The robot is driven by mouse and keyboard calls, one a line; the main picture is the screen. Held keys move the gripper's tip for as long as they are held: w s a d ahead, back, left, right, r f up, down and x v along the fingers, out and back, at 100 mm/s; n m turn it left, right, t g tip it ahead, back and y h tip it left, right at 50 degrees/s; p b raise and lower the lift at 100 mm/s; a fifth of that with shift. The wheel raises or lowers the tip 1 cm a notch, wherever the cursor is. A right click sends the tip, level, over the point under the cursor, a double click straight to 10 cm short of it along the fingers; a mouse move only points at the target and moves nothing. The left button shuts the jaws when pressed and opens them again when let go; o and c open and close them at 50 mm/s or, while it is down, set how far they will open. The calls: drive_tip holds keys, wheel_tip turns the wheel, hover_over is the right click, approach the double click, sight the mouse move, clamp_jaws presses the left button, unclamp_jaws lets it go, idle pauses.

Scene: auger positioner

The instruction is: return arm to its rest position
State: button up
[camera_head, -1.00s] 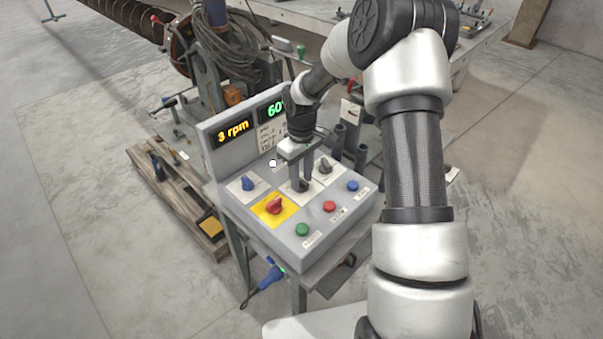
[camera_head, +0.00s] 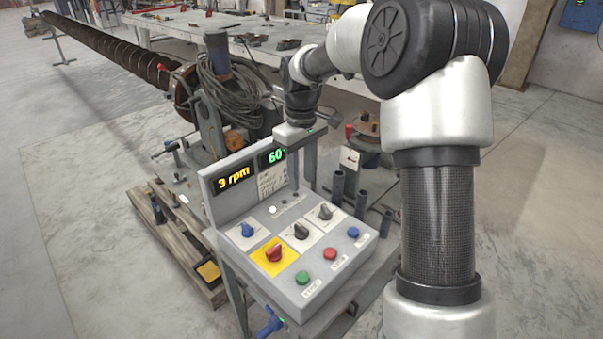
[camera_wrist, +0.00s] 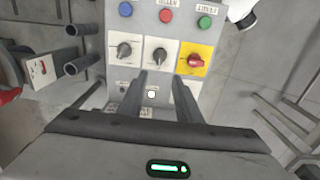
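My gripper (camera_head: 301,180) hangs in the air above the back of the grey control box (camera_head: 330,282), pointing down. In the wrist view its two fingers (camera_wrist: 162,80) stand apart with nothing between them. The middle black knob (camera_head: 300,231) is free of the fingers; it also shows in the wrist view (camera_wrist: 159,55). My arm comes in from the right, with its elbow raised high.
The box carries a blue knob (camera_head: 247,230), a red knob on yellow (camera_head: 273,253), another dark knob (camera_head: 325,212) and several buttons. Its displays read 3 rpm (camera_head: 234,178) and 60. Upright tubes (camera_head: 338,186) stand close right. A long auger (camera_head: 110,48) lies behind.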

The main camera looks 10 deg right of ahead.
drive_tip(key=shift+r, duration=0.2)
drive_tip(key=s+r+m+t+h+p, duration=0.1)
drive_tip(key=s+r+m+t, duration=0.15)
drive_tip(key=s+r, duration=0.95)
drive_tip(key=s+r+m+t+y+p, duration=0.1)
drive_tip(key=s+r+m+t, duration=0.1)
drive_tip(key=s, duration=1.4)
drive_tip(key=shift+s+d+r+m+t, duration=0.2)
drive_tip(key=shift+m+t, duration=0.35)
drive_tip(key=shift+m, duration=0.6)
